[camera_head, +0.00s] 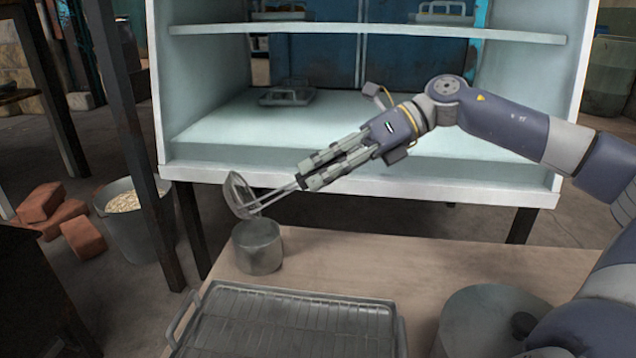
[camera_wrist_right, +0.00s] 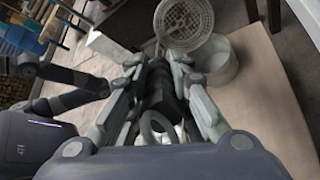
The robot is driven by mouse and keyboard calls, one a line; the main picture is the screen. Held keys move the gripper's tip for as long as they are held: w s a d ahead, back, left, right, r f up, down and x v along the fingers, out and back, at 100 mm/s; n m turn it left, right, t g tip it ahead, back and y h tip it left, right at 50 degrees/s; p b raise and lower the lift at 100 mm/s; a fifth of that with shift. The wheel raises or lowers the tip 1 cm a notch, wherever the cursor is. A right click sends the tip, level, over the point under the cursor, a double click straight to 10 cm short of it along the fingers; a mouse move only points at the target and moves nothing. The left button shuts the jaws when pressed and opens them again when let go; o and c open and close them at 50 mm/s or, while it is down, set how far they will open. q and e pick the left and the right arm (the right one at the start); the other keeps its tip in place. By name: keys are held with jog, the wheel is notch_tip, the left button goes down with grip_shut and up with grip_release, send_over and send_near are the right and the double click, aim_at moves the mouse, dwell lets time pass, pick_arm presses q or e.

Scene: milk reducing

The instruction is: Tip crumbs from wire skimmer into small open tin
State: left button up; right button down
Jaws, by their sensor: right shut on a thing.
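The wire skimmer (camera_head: 239,196) hangs above the small open tin (camera_head: 257,248), its round mesh bowl tilted steeply over the tin's left side. My right gripper (camera_head: 303,184) is shut on the skimmer's handle, above and to the right of the tin. In the right wrist view the mesh bowl (camera_wrist_right: 184,22) shows beyond the fingers (camera_wrist_right: 158,62), with the pale tin (camera_wrist_right: 218,64) partly behind it. I cannot make out crumbs in the bowl, and the tin's inside is not clear. My left gripper is not in view.
The tin stands near the far left of the wooden table (camera_head: 330,255). A wire rack tray (camera_head: 290,325) lies in front of it, and a lidded pot (camera_head: 485,315) stands at right. A pale shelf unit (camera_head: 360,180) rises behind. A bucket (camera_head: 138,225) and bricks stand left.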

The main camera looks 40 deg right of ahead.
jog(key=shift+s+d+f+y+b, duration=0.2)
jog(key=shift+d+f+y+b, duration=0.4)
jog(key=shift+b, duration=1.45)
jog(key=shift+s+t+p, duration=0.1)
jog(key=shift+t+p, duration=0.2)
jog(key=shift+p, duration=0.05)
jog(key=shift+s+d+f+y, duration=0.15)
jog(key=shift+d+f+y, duration=0.15)
jog(key=shift+f, duration=0.1)
